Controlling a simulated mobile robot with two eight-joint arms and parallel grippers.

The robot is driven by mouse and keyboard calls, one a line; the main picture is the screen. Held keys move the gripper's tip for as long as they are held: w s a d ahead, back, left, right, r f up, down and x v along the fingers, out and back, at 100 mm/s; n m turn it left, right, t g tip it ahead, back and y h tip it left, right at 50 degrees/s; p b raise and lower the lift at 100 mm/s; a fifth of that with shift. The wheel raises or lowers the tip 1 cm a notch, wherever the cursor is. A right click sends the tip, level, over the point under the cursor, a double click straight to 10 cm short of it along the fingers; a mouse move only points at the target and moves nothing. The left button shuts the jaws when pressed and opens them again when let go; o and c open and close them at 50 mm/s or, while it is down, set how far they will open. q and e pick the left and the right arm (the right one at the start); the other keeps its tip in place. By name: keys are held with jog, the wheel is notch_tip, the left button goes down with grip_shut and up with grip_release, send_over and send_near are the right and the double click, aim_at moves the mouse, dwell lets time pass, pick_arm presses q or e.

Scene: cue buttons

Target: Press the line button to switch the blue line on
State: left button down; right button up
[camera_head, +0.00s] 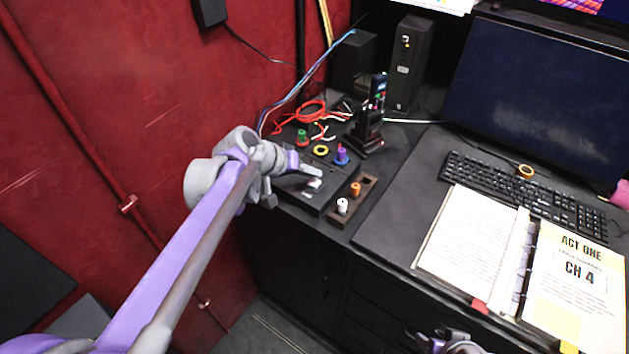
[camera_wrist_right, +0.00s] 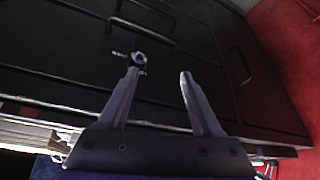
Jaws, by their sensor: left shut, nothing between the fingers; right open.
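A black control panel (camera_head: 303,193) lies on the desk's left end. A green-topped peg (camera_head: 302,138), a yellow ring (camera_head: 321,150) and a purple peg with a blue base (camera_head: 341,156) stand on or near it. A pale button-like part (camera_head: 314,184) shows on the panel; I cannot tell whether it is the line button. My left gripper (camera_head: 316,172) is shut and empty just above that part; contact is unclear. My right gripper (camera_wrist_right: 158,74) is open and empty in front of dark drawers in the right wrist view. I cannot make out a lit blue line.
A brown tray (camera_head: 368,180) with orange and white pegs stands right of the panel. Behind are red cables (camera_head: 309,113) and a small upright device (camera_head: 371,120). A keyboard (camera_head: 530,192), a monitor (camera_head: 545,90) and an open binder (camera_head: 518,270) fill the right side.

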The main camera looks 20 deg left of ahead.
aim_at(311, 185)
pick_arm(q)
jog(key=shift+f, duration=0.15)
dwell(0.5)
jog(key=shift+f, duration=0.3)
jog(key=shift+f+b, duration=0.4)
jog(key=shift+f, duration=0.05)
dwell(0.7)
jog(key=shift+r, duration=0.1)
jog(key=shift+r+p, duration=0.75)
jog(key=shift+r, duration=0.05)
jog(key=shift+r+p, duration=1.75)
jog(key=shift+r, duration=0.8)
